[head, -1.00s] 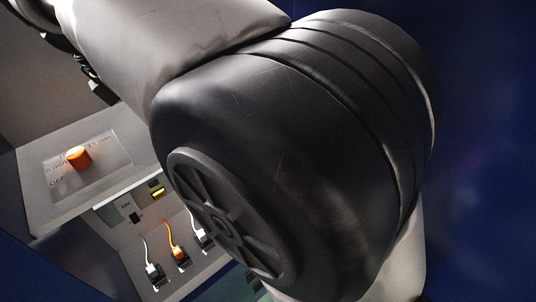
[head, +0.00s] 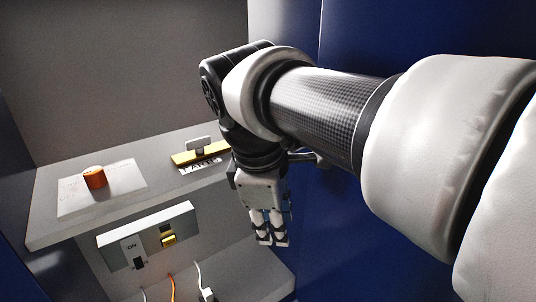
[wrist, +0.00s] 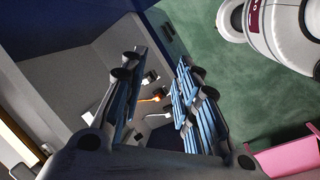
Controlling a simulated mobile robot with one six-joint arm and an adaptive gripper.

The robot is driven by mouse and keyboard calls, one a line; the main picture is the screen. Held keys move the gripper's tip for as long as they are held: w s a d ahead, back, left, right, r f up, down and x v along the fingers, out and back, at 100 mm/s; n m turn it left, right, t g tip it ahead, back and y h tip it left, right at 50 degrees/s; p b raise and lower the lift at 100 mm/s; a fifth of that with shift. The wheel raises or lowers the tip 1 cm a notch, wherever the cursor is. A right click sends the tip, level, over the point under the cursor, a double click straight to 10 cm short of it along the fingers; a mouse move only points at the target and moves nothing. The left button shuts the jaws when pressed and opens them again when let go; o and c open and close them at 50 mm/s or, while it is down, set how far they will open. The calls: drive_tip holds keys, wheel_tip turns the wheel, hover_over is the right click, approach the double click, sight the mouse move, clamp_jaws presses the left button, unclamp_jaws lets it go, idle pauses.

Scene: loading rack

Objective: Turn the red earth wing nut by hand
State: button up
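A pale grey wing-shaped nut (head: 197,145) stands on a brass-yellow bar (head: 186,158) on the upper shelf, behind a partly legible label (head: 200,167). It looks grey; I see no red wing nut. My gripper (head: 270,242) hangs pointing down, to the right of the bar and lower than it, in front of the shelf's right end. It is apart from the nut. In the wrist view my gripper (wrist: 160,85) shows two blue-padded fingers spread apart with nothing between them. I cannot make out the nut in the wrist view.
An orange knob (head: 95,178) sits on a pale plate at the shelf's left. Below are a switch box (head: 149,233) and cables (head: 200,275). A blue wall (head: 350,30) stands close behind my arm. Green floor (wrist: 245,90) and a pink object (wrist: 285,160) show in the wrist view.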

drive_tip(key=shift+s+d+f+m+y+b, duration=0.15)
drive_tip(key=shift+s+d+f+m+b, duration=0.4)
drive_tip(key=shift+s+d+f+m, duration=0.3)
drive_tip(key=shift+s+d+f+m+y+b, duration=0.15)
drive_tip(key=shift+s+d+f+m+b, duration=0.25)
drive_tip(key=shift+d+f+m+b, duration=0.45)
drive_tip(key=shift+a+f+n+p, duration=0.2)
drive_tip(key=shift+n+p, duration=0.15)
drive_tip(key=shift+n, duration=0.05)
